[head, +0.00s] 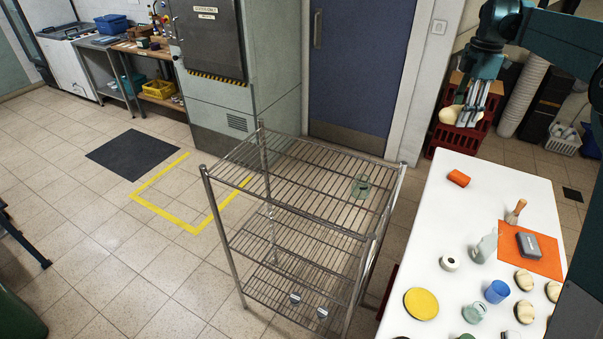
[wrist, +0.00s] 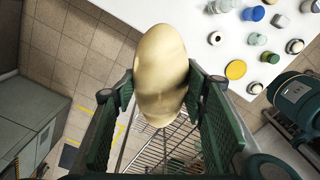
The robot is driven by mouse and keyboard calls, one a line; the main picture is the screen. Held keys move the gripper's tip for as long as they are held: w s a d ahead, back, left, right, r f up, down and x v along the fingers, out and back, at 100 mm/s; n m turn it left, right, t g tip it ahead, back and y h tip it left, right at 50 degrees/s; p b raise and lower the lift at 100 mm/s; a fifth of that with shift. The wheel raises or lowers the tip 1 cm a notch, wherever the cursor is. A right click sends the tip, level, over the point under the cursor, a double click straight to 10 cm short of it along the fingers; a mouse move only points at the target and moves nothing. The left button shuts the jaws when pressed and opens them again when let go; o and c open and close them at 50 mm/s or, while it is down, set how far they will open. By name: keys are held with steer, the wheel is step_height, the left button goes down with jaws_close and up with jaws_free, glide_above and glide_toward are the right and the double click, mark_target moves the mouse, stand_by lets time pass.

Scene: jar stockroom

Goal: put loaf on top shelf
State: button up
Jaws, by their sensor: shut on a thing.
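My gripper (wrist: 160,95) is shut on a pale tan loaf (wrist: 160,70), which fills the middle of the wrist view between the two green finger pads. In the head view my gripper (head: 469,112) hangs at the upper right, and the loaf (head: 449,115) shows at its fingertips, held in the air beyond the far end of the white table. The wire shelf rack stands left of the table, and its top shelf (head: 300,172) is a wire grid. A small grey-green item (head: 361,187) is on the rack near the top shelf's right side; its exact level is unclear.
The white table (head: 440,215) holds several items, among them an orange cylinder (head: 458,178), a yellow disc (head: 421,304), a blue cup (head: 497,291) and several pale loaves. A red crate (head: 458,138) stands behind my gripper. Most of the top shelf is bare.

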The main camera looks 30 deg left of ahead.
steer(key=s+a+n+p, duration=0.2)
steer(key=s+a, duration=0.2)
steer(key=a, duration=0.6)
steer(key=s+a+n+p, duration=0.2)
steer(key=s+a, duration=0.3)
steer(key=a, duration=0.4)
steer(key=s+a+n+p, duration=0.2)
steer(key=s+a, duration=0.2)
steer(key=a, duration=0.6)
steer(key=s+a+n+p, duration=0.6)
steer(key=s+a, duration=1.4)
steer(key=shift+s+f, duration=0.2)
steer(key=shift+f, duration=2.3)
steer(key=shift+f, duration=0.1)
glide_above(279, 169)
steer(key=shift+f, duration=3)
steer(key=shift+f, duration=1.9)
